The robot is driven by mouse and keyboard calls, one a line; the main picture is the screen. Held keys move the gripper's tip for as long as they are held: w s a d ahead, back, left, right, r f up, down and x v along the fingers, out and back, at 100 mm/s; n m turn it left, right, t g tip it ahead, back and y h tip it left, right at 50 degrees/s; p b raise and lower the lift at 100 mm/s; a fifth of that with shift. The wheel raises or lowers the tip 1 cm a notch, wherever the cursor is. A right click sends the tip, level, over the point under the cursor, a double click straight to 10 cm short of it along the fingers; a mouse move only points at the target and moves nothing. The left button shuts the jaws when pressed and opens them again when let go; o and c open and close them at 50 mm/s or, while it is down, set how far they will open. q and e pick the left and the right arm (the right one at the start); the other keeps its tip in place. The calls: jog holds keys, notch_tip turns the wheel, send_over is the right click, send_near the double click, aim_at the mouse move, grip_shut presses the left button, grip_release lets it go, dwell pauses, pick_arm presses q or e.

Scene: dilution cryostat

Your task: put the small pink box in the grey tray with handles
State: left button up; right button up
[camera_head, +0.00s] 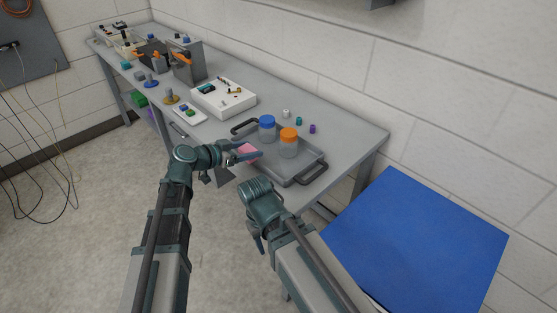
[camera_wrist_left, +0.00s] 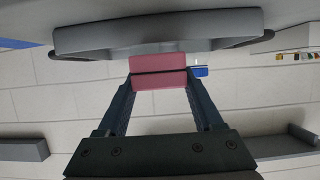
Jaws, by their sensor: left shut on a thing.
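The small pink box (camera_head: 247,152) is between the fingers of my left gripper (camera_head: 250,156), at the left front edge of the grey tray (camera_head: 310,157) in the head view. I cannot tell how high it is above the tray. The tray has dark handles at two ends and holds a blue-lidded jar (camera_head: 267,130) and an orange-lidded jar (camera_head: 289,143). My right gripper (camera_head: 258,192) is in front of the tray; its fingers are not clear.
Small white, teal and purple pieces (camera_head: 299,121) stand behind the tray. A white box with parts (camera_head: 223,98) and a small white tray (camera_head: 189,113) lie to its left. A blue panel (camera_head: 415,245) is at the right.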

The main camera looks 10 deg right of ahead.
pick_arm(q)
send_over(279, 168)
jog(key=shift+f+b, duration=0.35)
jog(key=shift+f, duration=0.1)
notch_tip(279, 168, down, 4)
jog(key=b, duration=0.3)
jog(key=shift+r+b, duration=0.15)
jog(key=shift+b, duration=0.25)
jog(key=shift+r, duration=0.1)
jog(key=o, duration=0.9)
jog(key=shift+f, duration=0.2)
jog(key=o, duration=0.4)
jog(key=shift+o, duration=0.2)
jog(key=shift+r, duration=0.1)
